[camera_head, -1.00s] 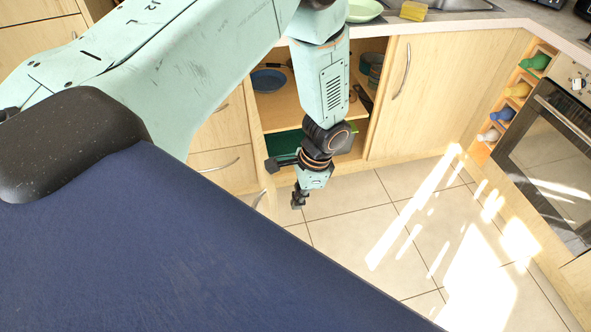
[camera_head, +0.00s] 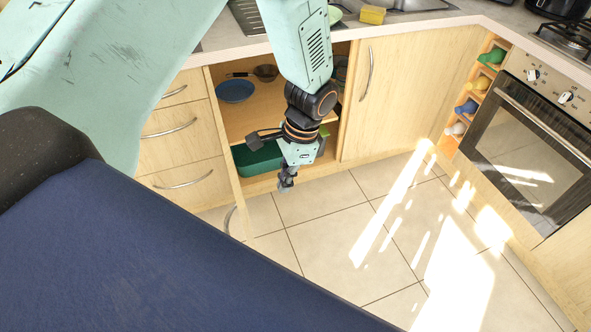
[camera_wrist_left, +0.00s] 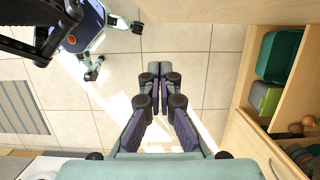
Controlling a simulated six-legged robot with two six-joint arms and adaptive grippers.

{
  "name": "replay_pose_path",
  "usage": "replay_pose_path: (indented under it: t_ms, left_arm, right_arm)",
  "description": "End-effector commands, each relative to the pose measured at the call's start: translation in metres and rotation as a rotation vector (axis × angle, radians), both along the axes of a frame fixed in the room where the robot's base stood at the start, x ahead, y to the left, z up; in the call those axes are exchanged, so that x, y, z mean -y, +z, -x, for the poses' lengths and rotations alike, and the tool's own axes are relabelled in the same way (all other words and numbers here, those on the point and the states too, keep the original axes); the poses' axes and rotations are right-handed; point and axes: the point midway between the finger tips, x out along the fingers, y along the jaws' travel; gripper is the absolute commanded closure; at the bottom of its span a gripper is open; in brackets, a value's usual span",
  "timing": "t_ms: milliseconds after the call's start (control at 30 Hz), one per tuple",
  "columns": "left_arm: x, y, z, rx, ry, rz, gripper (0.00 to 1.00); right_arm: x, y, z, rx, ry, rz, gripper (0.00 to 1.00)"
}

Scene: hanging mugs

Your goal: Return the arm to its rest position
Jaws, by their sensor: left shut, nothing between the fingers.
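My left arm comes in from the upper left of the head view and hangs down in front of an open lower cupboard. Its left gripper (camera_head: 287,184) points down over the floor, shut and empty. In the left wrist view the two fingers of the left gripper (camera_wrist_left: 161,85) lie together above the floor tiles, with nothing between them. My right gripper is not in the head view.
The open cupboard holds a blue plate (camera_head: 235,91), a small pan (camera_head: 265,73) and a green box (camera_head: 257,160). The tiled floor (camera_head: 330,240) is clear.

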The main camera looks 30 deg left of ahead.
Motion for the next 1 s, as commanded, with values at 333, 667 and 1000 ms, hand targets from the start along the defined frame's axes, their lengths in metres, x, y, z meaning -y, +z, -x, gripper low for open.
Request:
replay_pose_path:
  t_ms: [333, 667, 1000]
  left_arm:
    - [0.005, -0.002, -0.017, 0.080, 0.046, 0.013, 1.00]
    - [0.031, -0.055, -0.001, 0.368, 0.345, 0.151, 1.00]
    - [0.028, -0.133, 0.148, 0.399, 0.691, 0.158, 1.00]
  right_arm:
    - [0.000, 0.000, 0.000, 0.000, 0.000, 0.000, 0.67]
    - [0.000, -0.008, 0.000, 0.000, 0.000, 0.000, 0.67]
    - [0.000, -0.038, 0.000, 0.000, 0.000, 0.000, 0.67]
